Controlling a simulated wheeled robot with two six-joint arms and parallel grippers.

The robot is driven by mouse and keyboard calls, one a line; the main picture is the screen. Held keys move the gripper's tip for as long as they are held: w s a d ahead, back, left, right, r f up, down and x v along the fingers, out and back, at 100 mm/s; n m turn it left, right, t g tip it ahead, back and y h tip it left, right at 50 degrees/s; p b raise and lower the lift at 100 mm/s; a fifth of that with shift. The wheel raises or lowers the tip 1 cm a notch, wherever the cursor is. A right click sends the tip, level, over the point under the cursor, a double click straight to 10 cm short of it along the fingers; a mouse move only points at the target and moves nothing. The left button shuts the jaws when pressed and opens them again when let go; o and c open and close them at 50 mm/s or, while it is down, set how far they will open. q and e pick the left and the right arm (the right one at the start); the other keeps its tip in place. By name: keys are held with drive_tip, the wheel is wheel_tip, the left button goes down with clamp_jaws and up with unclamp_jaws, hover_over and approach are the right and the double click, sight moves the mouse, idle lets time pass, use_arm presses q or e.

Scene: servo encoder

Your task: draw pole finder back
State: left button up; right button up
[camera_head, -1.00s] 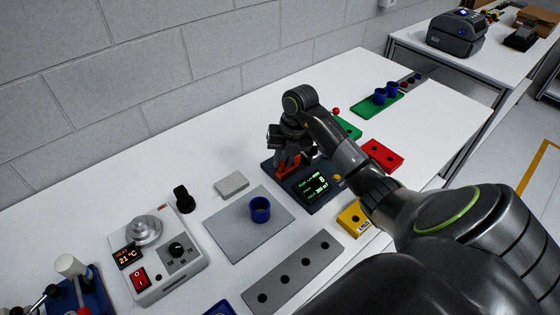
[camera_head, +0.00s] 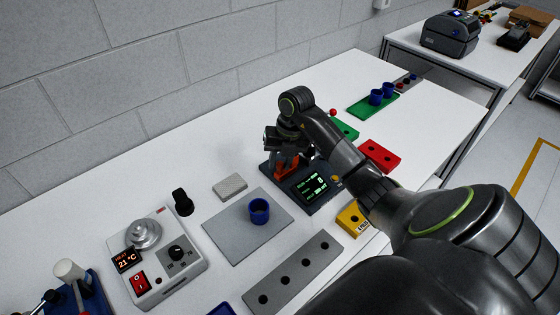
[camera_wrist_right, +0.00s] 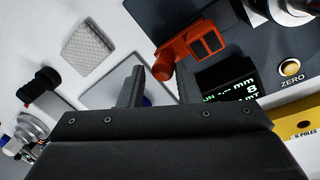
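The black device (camera_head: 308,192) has a lit green display (camera_head: 314,187) and an orange-red part (camera_head: 286,167) at its left side, which looks like the pole finder. In the wrist view, this orange-red part (camera_wrist_right: 195,45) shows a rounded knob end and two dark rectangular openings. My right gripper (camera_head: 287,150) is above it. In the wrist view, the fingers of my right gripper (camera_wrist_right: 160,82) are spread, with the knob end appearing in line with the gap. I cannot tell whether they touch it. My left gripper is not in view.
A yellow block (camera_head: 353,219) and a red block (camera_head: 380,155) lie right of the device. A grey mat (camera_head: 240,230) with a blue cup (camera_head: 259,209), a mesh pad (camera_head: 230,186) and a hotplate unit (camera_head: 165,265) lie left. Free table lies behind, toward the wall.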

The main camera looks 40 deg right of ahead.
wheel_tip(320, 180, up, 6)
drive_tip(key=d+b, duration=0.1)
drive_tip(key=b, duration=0.1)
wheel_tip(320, 180, up, 11)
drive_tip(key=p, duration=0.9)
hover_over(285, 173)
drive_tip(key=s+d, duration=0.1)
drive_tip(key=d, duration=0.1)
drive_tip(key=shift+a, duration=0.1)
drive_tip(key=shift+s+f, duration=0.1)
drive_tip(key=shift+f, duration=0.05)
